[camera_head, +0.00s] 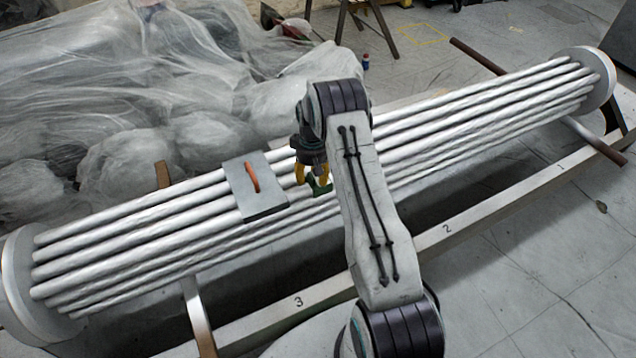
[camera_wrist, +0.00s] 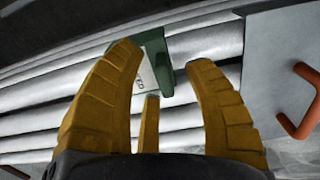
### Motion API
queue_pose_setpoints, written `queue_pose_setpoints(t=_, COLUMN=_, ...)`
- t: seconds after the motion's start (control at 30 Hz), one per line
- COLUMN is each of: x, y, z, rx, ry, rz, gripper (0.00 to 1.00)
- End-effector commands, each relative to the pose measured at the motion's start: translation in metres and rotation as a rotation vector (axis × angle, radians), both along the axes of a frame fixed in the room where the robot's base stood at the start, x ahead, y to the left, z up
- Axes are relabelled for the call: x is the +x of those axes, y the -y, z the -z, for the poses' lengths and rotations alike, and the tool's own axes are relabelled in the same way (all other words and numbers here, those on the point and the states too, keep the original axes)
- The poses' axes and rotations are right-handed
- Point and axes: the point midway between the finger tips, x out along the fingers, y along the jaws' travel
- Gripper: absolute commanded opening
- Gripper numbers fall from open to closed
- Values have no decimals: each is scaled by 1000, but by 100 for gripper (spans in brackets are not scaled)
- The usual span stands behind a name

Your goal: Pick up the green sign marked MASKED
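The green sign (camera_wrist: 155,42) lies on the pale pipes in the wrist view. It has a green frame and a white face with a few dark letters, partly hidden by my fingers. In the head view the sign (camera_head: 322,188) is a small green piece under my gripper, partly covered by it. My gripper (camera_wrist: 165,58) has yellow fingers spread apart, one on each side of the sign, with a third finger low in the middle. A gap shows between the right finger and the sign. The left fingertip overlaps the frame's edge; I cannot tell whether it touches.
A grey plate (camera_head: 257,205) with an orange handle (camera_head: 252,177) lies on the pipes (camera_head: 140,228) left of my gripper; the plate also shows at right in the wrist view (camera_wrist: 270,50). Plastic-sheeted heaps (camera_head: 130,90) stand behind. A beam (camera_head: 470,225) marked 2 and 3 runs in front.

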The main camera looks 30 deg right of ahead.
Motion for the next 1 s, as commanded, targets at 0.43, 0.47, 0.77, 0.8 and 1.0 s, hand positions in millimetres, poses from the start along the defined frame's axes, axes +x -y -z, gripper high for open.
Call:
queue_pose_setpoints(t=0.43, x=0, y=0, z=0, rx=0, ry=0, rz=0, gripper=5)
queue_pose_setpoints(t=0.47, x=0, y=0, z=0, rx=0, ry=0, rz=0, gripper=3)
queue_pose_setpoints(t=0.77, x=0, y=0, z=0, rx=0, ry=0, rz=0, gripper=0)
queue_pose_setpoints(t=0.8, x=0, y=0, z=0, rx=0, ry=0, rz=0, gripper=0)
queue_pose_setpoints(t=1.0, x=0, y=0, z=-2, rx=0, ry=0, rz=0, gripper=0)
